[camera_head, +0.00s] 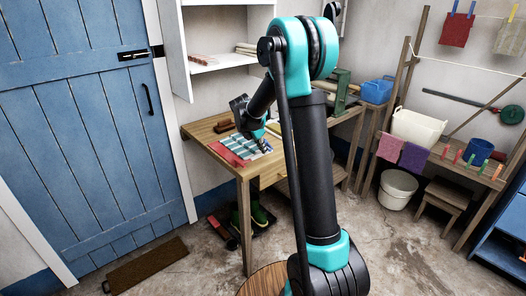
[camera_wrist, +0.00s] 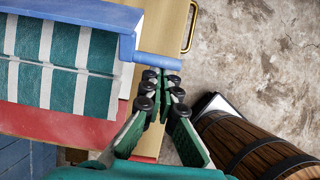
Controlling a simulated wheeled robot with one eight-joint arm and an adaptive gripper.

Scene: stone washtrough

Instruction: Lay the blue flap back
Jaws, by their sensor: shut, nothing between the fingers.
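A teal-and-white striped piece (camera_wrist: 62,88) lies at the left of the wrist view, over a red layer (camera_wrist: 70,128). A blue flap (camera_wrist: 85,10) runs along its far side, with a blue rod-like edge (camera_wrist: 150,60) sticking out to the right. My gripper (camera_wrist: 160,80) is shut and empty, its fingertips just below this blue edge. I cannot tell whether they touch it. In the head view the striped piece (camera_head: 236,145) lies on the wooden table (camera_head: 222,162). My gripper (camera_head: 262,138) is at its right side, partly hidden by my arm.
A brown brush-like object (camera_head: 224,126) lies at the table's back left. A brass handle (camera_wrist: 190,25) is on the table's edge. A wooden barrel (camera_wrist: 245,140) stands below, at the lower right of the wrist view. A green press-like device (camera_head: 340,88) stands farther right.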

